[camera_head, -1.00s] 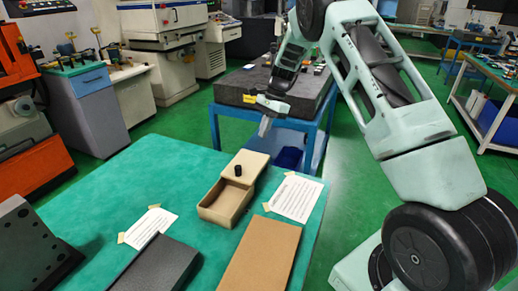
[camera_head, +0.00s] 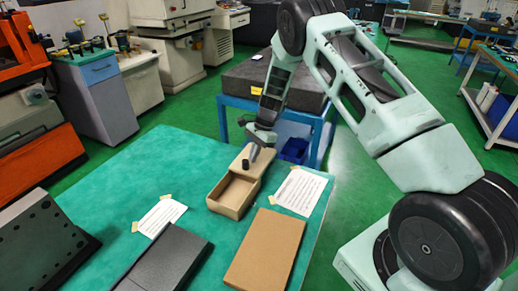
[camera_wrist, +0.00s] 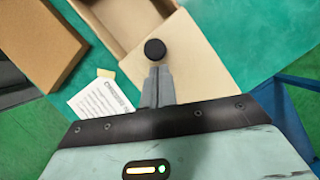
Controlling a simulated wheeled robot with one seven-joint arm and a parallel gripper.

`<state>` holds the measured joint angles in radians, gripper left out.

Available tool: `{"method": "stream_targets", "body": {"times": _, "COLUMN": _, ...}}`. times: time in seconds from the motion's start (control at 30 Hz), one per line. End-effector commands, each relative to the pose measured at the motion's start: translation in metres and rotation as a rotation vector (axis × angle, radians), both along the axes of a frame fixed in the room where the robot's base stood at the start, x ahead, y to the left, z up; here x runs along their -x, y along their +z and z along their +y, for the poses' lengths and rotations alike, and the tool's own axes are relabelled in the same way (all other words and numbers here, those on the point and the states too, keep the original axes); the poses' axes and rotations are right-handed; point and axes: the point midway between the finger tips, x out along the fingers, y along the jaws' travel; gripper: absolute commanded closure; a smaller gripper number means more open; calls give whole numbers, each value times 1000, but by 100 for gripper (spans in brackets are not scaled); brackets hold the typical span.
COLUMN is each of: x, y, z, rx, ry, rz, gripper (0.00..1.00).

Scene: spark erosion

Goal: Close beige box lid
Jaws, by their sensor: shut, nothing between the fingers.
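The beige box (camera_head: 232,196) stands on the green table with its near part open and empty inside. Its lid (camera_head: 237,167) is a light panel at the far end, leaving the near part uncovered. A black knob (camera_head: 245,164) stands on the lid. My gripper (camera_head: 254,153) is shut and empty, just beyond the knob and above the lid. In the wrist view, the shut fingertips (camera_wrist: 157,70) are close to the round knob (camera_wrist: 155,49), over the lid (camera_wrist: 193,62). I cannot tell whether they touch it. Part of the box (camera_wrist: 108,18) shows at the top.
A brown flat block (camera_head: 266,250) lies nearer on the table (camera_head: 120,177), with a dark slab (camera_head: 170,258) left of it. Taped paper sheets (camera_head: 299,190) lie beside the box. A dark stone plate on a blue stand (camera_head: 235,112) is beyond the table edge.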

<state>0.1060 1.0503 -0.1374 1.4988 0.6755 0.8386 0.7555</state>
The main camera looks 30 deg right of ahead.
Motion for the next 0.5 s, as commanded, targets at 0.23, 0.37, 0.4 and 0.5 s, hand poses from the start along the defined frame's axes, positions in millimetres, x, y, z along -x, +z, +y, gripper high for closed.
{"method": "stream_targets", "body": {"times": 0.23, "x": 0, "y": -1, "z": 0, "rx": 0, "ry": 0, "rz": 0, "gripper": 100}}
{"method": "stream_targets", "body": {"times": 0.37, "x": 1, "y": 0, "z": 2, "rx": 0, "ry": 0, "rz": 1, "gripper": 100}}
{"method": "stream_targets", "body": {"times": 0.4, "x": 3, "y": 0, "z": 4, "rx": -1, "ry": 1, "rz": 1, "gripper": 100}}
{"method": "stream_targets", "body": {"times": 0.5, "x": 9, "y": 0, "z": 14, "rx": -1, "ry": 2, "rz": 2, "gripper": 100}}
